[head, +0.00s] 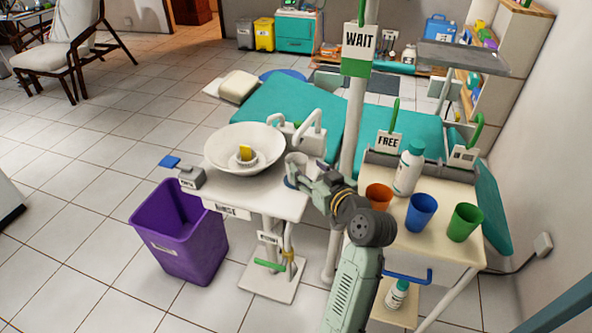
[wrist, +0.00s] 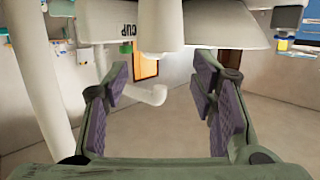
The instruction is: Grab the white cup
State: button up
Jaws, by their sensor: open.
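The white cup (head: 296,163) stands at the right end of the white basin unit, beside the bowl, partly hidden by my gripper (head: 304,183) in the head view. In the wrist view, which looks upside down, a white cylinder that appears to be the cup (wrist: 161,28) shows at the top middle. My gripper (wrist: 161,78) is open there, with its purple-padded fingers apart and nothing between the pads. The cup lies roughly in line with the gap. I cannot tell how far ahead it is.
The wide white bowl (head: 225,143) is left of the cup, and a curved white spout (head: 313,122) rises behind. A pole (head: 356,110) with a WAIT sign stands close right. Orange (head: 379,196), blue (head: 421,211) and green (head: 464,222) cups and a bottle (head: 408,172) stand on the right cart.

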aim_at(301, 167)
jog(key=shift+w+a+f, duration=0.3)
jog(key=shift+w+f, duration=0.3)
jog(key=shift+f, duration=0.15)
jog(key=p+x, duration=0.2)
jog(key=x, duration=0.4)
jog(key=shift+w, duration=0.1)
jog(key=c, duration=0.4)
